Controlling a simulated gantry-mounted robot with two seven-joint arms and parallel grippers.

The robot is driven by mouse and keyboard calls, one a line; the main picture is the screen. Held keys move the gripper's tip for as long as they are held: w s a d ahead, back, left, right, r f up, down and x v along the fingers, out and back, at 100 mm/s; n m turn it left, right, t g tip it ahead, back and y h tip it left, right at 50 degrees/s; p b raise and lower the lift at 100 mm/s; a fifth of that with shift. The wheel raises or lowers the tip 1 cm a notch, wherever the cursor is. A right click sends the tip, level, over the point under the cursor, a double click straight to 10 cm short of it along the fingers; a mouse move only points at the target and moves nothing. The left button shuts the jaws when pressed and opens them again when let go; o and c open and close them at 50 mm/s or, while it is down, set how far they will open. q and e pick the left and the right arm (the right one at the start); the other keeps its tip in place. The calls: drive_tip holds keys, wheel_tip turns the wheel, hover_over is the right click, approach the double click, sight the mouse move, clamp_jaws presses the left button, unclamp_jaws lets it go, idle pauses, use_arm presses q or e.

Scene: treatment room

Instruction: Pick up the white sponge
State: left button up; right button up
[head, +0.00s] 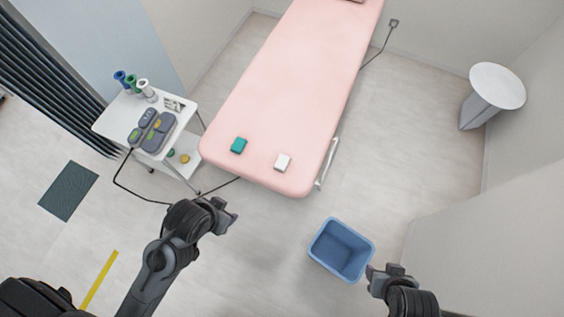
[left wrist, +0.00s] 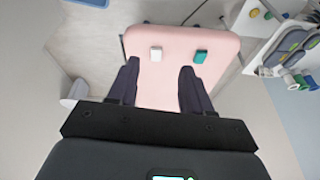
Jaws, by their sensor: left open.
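The white sponge (head: 283,162) lies near the front end of the pink treatment bed (head: 290,95). It also shows in the left wrist view (left wrist: 156,54), on the bed (left wrist: 178,80) beyond the fingers. A teal sponge (head: 239,145) lies to its left on the bed, and in the left wrist view (left wrist: 200,57) to its right. My left gripper (head: 230,216) is open and empty, in front of the bed and apart from both sponges. My right gripper (head: 376,275) is beside the blue bin, and its finger opening is unclear.
A blue bin (head: 341,249) stands on the floor in front of the bed. A white trolley (head: 125,112) with bottles and a grey device (head: 151,131) stands left of the bed, with cables hanging down. A round white side table (head: 497,86) is at the right.

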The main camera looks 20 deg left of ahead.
use_arm(q)
drive_tip(key=shift+o, duration=0.2)
drive_tip(key=o, duration=0.9)
drive_tip(key=shift+w, duration=0.15)
